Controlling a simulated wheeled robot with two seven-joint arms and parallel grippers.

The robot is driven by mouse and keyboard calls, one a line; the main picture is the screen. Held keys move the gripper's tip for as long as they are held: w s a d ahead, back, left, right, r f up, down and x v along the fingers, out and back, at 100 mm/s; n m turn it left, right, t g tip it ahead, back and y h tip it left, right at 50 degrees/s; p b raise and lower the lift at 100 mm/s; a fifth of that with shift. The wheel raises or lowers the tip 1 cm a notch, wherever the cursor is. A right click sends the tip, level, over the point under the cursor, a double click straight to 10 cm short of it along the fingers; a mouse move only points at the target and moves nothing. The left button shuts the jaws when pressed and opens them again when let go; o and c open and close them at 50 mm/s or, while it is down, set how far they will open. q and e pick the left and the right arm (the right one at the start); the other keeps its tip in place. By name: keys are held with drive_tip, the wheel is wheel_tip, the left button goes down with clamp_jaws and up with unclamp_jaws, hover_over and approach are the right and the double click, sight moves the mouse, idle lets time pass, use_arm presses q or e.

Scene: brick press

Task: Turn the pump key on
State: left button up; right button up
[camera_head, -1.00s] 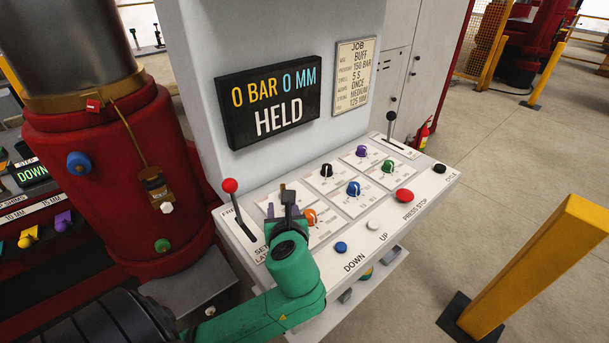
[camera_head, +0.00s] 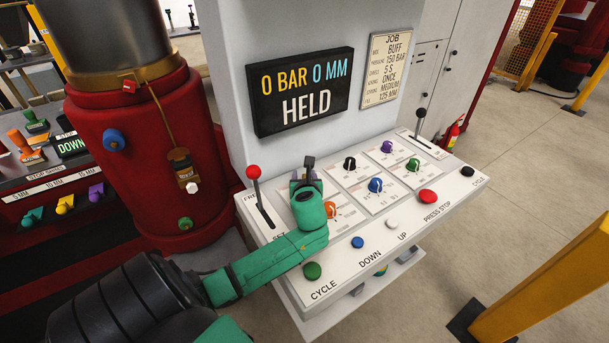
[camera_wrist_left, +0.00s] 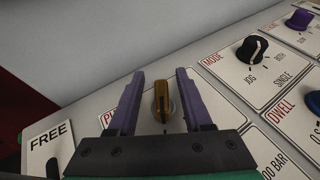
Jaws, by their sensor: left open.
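The pump key (camera_wrist_left: 162,102) is a small brass-coloured key standing on the sloped panel in the left wrist view. Its long side points nearly straight up the picture. My left gripper (camera_wrist_left: 160,76) is open, with one dark purple finger on each side of the key and a gap to both. The label behind it is mostly hidden; only its first red letters show. In the head view my left gripper (camera_head: 307,172) is over the upper left of the control panel (camera_head: 343,262) and hides the key. My right gripper is not in view.
A red-knobbed lever (camera_head: 253,173) stands close left of the gripper. An orange knob (camera_head: 329,209) and a black mode knob (camera_head: 350,164) are close right. A green CYCLE button (camera_head: 312,270) lies below my forearm. The display (camera_head: 300,90) reads 0 BAR, 0 MM, HELD.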

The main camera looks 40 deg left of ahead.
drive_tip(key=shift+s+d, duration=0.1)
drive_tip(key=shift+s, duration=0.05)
use_arm(q)
drive_tip(key=shift+d, duration=0.1)
clamp_jaws()
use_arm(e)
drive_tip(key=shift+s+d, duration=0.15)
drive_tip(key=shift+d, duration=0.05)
